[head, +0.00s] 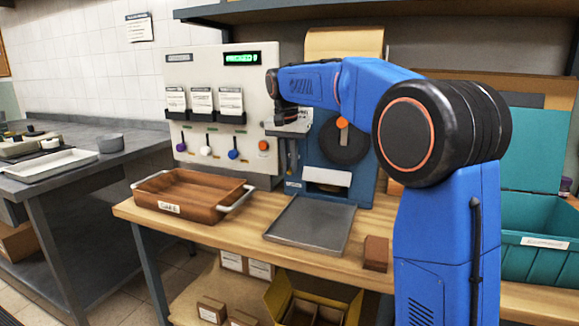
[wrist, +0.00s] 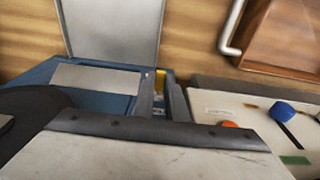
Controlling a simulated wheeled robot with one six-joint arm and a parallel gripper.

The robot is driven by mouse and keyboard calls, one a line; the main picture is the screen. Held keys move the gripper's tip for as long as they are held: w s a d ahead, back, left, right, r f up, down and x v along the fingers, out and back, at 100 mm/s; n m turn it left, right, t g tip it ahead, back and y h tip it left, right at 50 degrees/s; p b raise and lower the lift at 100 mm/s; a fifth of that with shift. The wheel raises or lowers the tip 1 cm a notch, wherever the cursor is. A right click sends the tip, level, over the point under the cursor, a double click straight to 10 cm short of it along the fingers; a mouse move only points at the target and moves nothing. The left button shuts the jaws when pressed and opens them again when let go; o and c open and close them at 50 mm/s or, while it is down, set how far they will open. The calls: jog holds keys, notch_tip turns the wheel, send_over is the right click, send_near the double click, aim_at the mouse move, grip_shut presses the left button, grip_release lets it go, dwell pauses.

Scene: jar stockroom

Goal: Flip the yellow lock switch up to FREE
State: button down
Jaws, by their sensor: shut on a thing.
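The yellow lock switch (wrist: 160,79) shows in the wrist view as a small yellow piece between my fingertips. My gripper (wrist: 161,92) is shut on it, and the fingers hide most of it. Whether it is up or down cannot be told. In the head view my gripper (head: 287,168) points down at the left edge of the blue machine (head: 361,183), and the switch is hidden there. The machine has a dark disc (head: 345,146) with an orange knob and a pale label plate, which also shows in the wrist view (wrist: 97,79).
A pale control panel (head: 213,133) with coloured knobs, an orange button and a green display stands left of my gripper. A grey tray (head: 312,226), a wooden tray (head: 190,196) and a brown block (head: 376,252) are on the bench. A teal bin (head: 541,267) is at right.

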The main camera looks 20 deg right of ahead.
dwell(0.3)
jog(key=c, duration=1.8)
grip_release()
jog(key=shift+o, duration=0.2)
jog(key=shift+r, duration=0.1)
notch_tip(320, 180, up, 17)
jog(key=s+a, duration=0.1)
jog(key=s, duration=0.1)
jog(key=shift+a, duration=0.25)
